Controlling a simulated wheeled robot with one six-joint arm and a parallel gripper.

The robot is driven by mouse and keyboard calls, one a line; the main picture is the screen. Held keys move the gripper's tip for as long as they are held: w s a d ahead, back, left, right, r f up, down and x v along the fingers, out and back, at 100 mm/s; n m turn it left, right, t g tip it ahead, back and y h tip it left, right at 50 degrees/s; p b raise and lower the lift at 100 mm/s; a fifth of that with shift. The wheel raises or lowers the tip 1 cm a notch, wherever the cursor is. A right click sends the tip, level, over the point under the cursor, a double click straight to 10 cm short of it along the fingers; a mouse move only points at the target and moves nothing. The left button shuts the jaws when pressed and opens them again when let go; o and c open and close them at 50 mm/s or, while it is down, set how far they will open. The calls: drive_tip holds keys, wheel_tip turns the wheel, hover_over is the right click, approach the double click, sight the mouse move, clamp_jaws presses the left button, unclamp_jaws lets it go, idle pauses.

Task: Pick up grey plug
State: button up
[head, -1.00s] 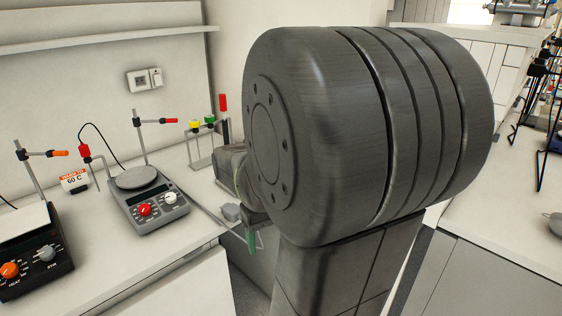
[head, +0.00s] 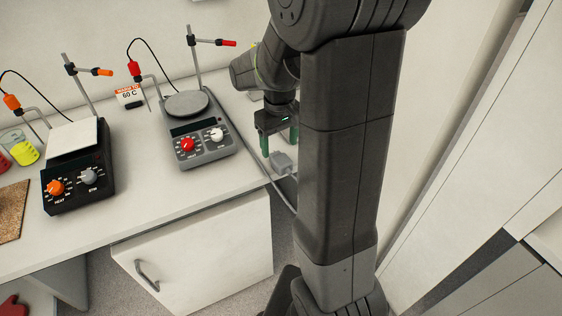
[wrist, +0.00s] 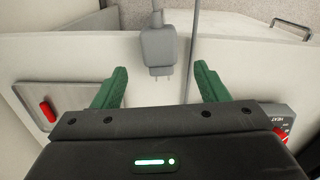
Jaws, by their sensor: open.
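The grey plug (head: 282,162) is at the bench's right edge in the head view, just below my gripper's fingertips. In the wrist view the plug (wrist: 159,50) shows its two pins pointing toward my gripper, with a grey cable running up from it. My gripper (head: 279,142) has green fingers and is open and empty. In the wrist view the fingertips (wrist: 160,72) stand wide apart on either side of the plug's line, and the plug lies slightly beyond them. No contact shows.
A grey hotplate (head: 197,138) with red and white knobs stands just left of my gripper. A black hotplate (head: 78,172) stands farther left. A white cabinet door (head: 195,252) is under the bench front. A grey cable (head: 271,178) runs by the bench edge.

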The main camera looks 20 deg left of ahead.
sight(281, 158)
drive_tip(key=shift+s+d+f+p, duration=0.1)
drive_tip(key=shift+d+f+p, duration=0.05)
drive_tip(key=shift+f, duration=1.35)
drive_tip(key=shift+s+d+f+p, duration=0.1)
drive_tip(key=shift+f+p, duration=0.05)
drive_tip(key=shift+f, duration=1.35)
drive_tip(key=c, duration=1.2)
drive_tip(key=shift+r, duration=0.1)
